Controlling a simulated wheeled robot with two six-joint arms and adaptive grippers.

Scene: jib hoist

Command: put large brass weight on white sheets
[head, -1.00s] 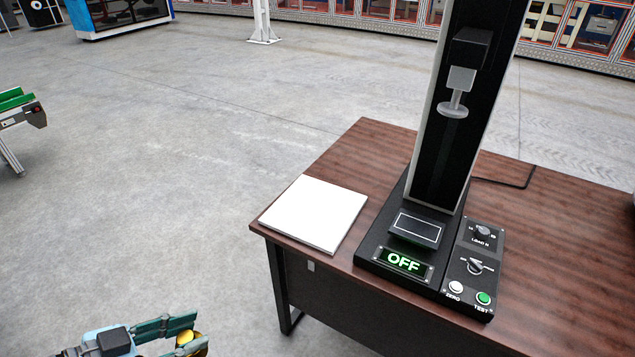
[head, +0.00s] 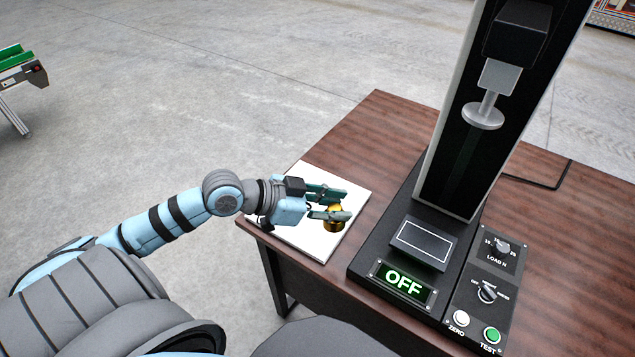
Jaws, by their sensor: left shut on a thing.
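The white sheets (head: 315,248) lie as a flat stack on the left part of the brown table, near its front left edge. My left gripper (head: 334,203) is over the stack, its green fingers shut on the brass weight (head: 334,220). The weight is partly hidden by the fingers. It shows against the white sheets; I cannot tell whether it touches them or hangs just above. My right gripper is not in view.
A black test stand (head: 400,262) with a tall column and an OFF display stands on the table (head: 545,220), just right of the sheets. Its control panel (head: 482,290) is at front right. A green conveyor (head: 18,65) is far left.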

